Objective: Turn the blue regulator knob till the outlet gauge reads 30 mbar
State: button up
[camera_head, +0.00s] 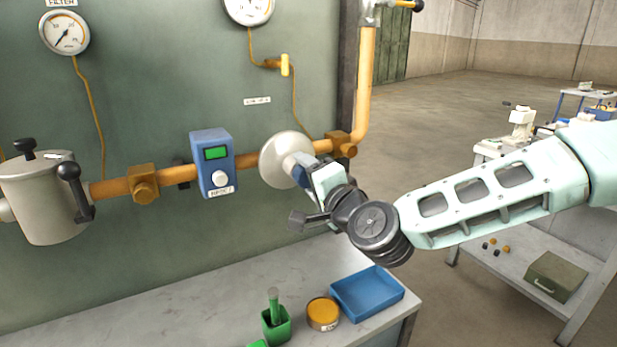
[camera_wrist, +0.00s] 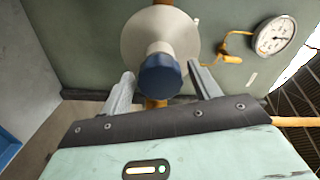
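The blue regulator knob (camera_wrist: 160,76) sticks out from the middle of the pale round regulator body (camera_wrist: 155,40) in the wrist view. My gripper (camera_wrist: 160,70) is open, with one finger on each side of the knob and a visible gap to each. In the head view, my gripper (camera_head: 312,178) is at the regulator body (camera_head: 283,157) and hides most of the knob (camera_head: 300,176). A white dial gauge (camera_head: 248,8) above the regulator is cut by the top edge. The same gauge seems to show in the wrist view (camera_wrist: 273,36), its reading too small to tell.
A second gauge (camera_head: 65,33) hangs left under a filter label. A blue box with a green display (camera_head: 213,165) sits on the orange pipe (camera_head: 176,174) left of the regulator. Below, the bench holds a blue tray (camera_head: 366,293), an orange-topped tin (camera_head: 323,313) and a green holder (camera_head: 276,325).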

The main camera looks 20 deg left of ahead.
jog(key=shift+s, duration=0.1)
jog(key=b+v, duration=0.3)
jog(key=v, duration=1.4)
jog(key=shift+d, duration=0.2)
jog(key=s+d+f+n+g+h, duration=0.3)
jog(key=s+f+n+g+h, duration=0.2)
jog(key=s+f+n+g, duration=0.5)
jog(key=s+d+n+g+h, duration=0.1)
jog(key=s+d+h, duration=0.3)
jog(key=d, duration=0.5)
jog(key=s+d+n+h, duration=0.1)
jog(key=s+d+h, duration=0.3)
jog(key=d, duration=0.5)
jog(key=shift+d+f+g, duration=0.25)
jog(key=shift+f+g, duration=0.15)
jog(key=shift+f, duration=0.05)
dwell(0.5)
